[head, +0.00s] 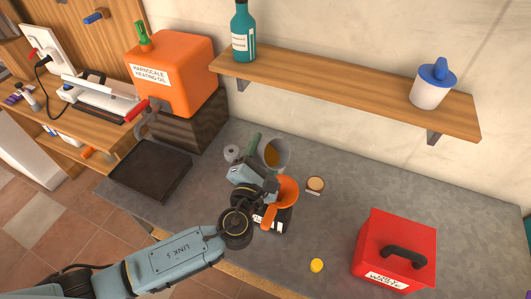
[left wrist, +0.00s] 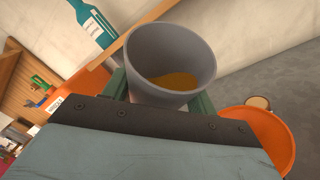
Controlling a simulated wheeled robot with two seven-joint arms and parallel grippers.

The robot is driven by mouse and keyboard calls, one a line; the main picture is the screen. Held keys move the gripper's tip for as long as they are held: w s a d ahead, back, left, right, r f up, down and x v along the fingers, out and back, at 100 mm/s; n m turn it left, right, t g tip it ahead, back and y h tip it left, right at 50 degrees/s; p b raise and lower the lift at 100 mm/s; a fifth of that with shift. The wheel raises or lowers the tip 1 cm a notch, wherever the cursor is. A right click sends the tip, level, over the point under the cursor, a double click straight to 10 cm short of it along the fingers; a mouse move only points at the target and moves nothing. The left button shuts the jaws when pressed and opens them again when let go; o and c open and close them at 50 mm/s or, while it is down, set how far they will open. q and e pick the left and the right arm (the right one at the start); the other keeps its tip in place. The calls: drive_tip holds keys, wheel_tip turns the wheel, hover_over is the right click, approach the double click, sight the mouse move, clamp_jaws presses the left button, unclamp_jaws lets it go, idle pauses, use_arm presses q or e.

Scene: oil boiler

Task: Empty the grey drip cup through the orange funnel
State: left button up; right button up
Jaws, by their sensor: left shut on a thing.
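The grey drip cup (head: 274,153) holds some amber oil, and the oil shows inside it in the left wrist view (left wrist: 172,62). My left gripper (head: 262,160) is shut on the cup, with a green finger on each side of it in the left wrist view. The cup looks close to upright, beside and behind the orange funnel (head: 285,190). The funnel also shows at the lower right of the left wrist view (left wrist: 262,132). My wrist partly hides what is under the funnel. My right gripper is not in view.
A red box (head: 395,250) stands at the right and a small yellow cap (head: 317,265) lies near the front. A black tray (head: 150,170) is at the left. An orange heating oil tank (head: 170,72) stands behind it. A wooden shelf (head: 340,92) overhangs the back of the worktop.

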use_arm(q)
drive_tip(key=shift+f+m, duration=0.1)
drive_tip(key=shift+m, duration=0.3)
drive_tip(key=shift+t+h, duration=0.3)
drive_tip(key=shift+b, duration=0.3)
drive_tip(key=shift+f+m+b, duration=0.15)
drive_tip(key=shift+m+b, duration=0.4)
drive_tip(key=shift+m, duration=0.05)
drive_tip(key=shift+m+t+b, duration=0.35)
drive_tip(key=shift+m+t, duration=0.05)
drive_tip(key=shift+m, duration=0.2)
drive_tip(key=shift+s+d+f+m+t+h+b, duration=0.15)
drive_tip(key=shift+m+t+h+b, duration=0.1)
drive_tip(key=shift+m+h+b, duration=0.45)
drive_tip(key=shift+d+f+m+t+h+b, duration=0.1)
drive_tip(key=shift+f+m+t+h+b, duration=0.15)
drive_tip(key=shift+m+b, duration=0.45)
drive_tip(key=shift+s+d+f+m+t+h+b, duration=0.15)
drive_tip(key=shift+m+h+b, duration=0.3)
drive_tip(key=shift+m, duration=0.55)
idle(2.1)
drive_tip(key=shift+a+r, duration=0.1)
